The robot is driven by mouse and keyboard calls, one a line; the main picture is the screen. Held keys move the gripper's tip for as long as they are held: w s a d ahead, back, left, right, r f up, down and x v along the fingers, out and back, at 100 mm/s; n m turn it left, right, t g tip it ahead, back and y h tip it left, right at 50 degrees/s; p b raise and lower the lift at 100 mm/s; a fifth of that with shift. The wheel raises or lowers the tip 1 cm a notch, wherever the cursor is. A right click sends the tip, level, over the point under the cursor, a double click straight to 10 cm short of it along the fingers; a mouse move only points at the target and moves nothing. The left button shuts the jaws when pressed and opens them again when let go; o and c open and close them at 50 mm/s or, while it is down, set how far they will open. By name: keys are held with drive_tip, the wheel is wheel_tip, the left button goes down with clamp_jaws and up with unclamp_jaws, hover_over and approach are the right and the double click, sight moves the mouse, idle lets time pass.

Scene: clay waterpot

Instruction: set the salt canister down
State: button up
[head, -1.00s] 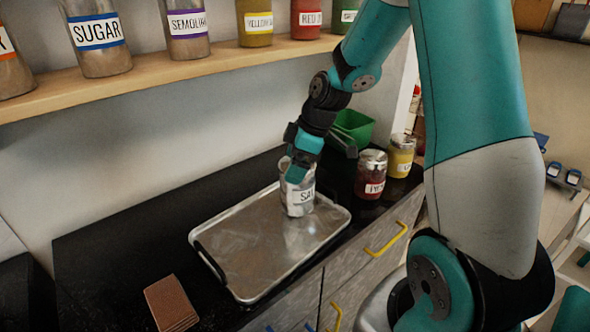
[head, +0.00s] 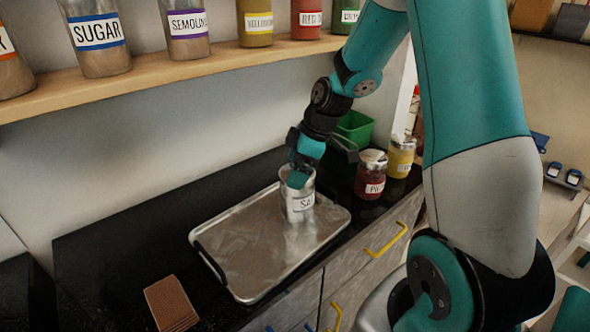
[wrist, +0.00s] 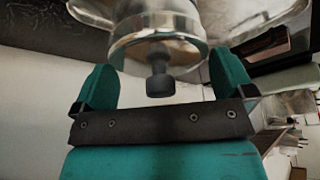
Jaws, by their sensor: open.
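The salt canister (head: 300,208), a clear or silvery jar with a white label, stands upright on the right part of the metal tray (head: 240,275). My gripper (head: 300,178) is at the canister's top, coming down from above. In the wrist view, the canister's shiny lid and black knob (wrist: 160,75) sit between the two teal fingers of my gripper (wrist: 165,72). The fingers are open, with a gap visible on each side of the knob. The near finger hides part of the canister's rim in the head view.
A red-filled jar (head: 369,178) and a yellow-filled jar (head: 400,158) stand right of the tray. A green bin (head: 355,127) is behind them. Brown tiles (head: 170,303) lie at front left. A shelf (head: 170,76) with several jars runs above. The tray's left side is clear.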

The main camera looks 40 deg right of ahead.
drive_tip(key=v, duration=1.1)
drive_tip(key=s+a+r, duration=0.2)
drive_tip(key=s+a, duration=0.1)
drive_tip(key=a, duration=0.9)
drive_tip(key=s+a+m+g, duration=0.2)
drive_tip(key=s+a+m, duration=0.1)
drive_tip(key=s+a, duration=1)
drive_tip(key=s, duration=0.3)
drive_tip(key=shift+s+a+r+g+y, duration=0.3)
drive_tip(key=shift+g, duration=0.1)
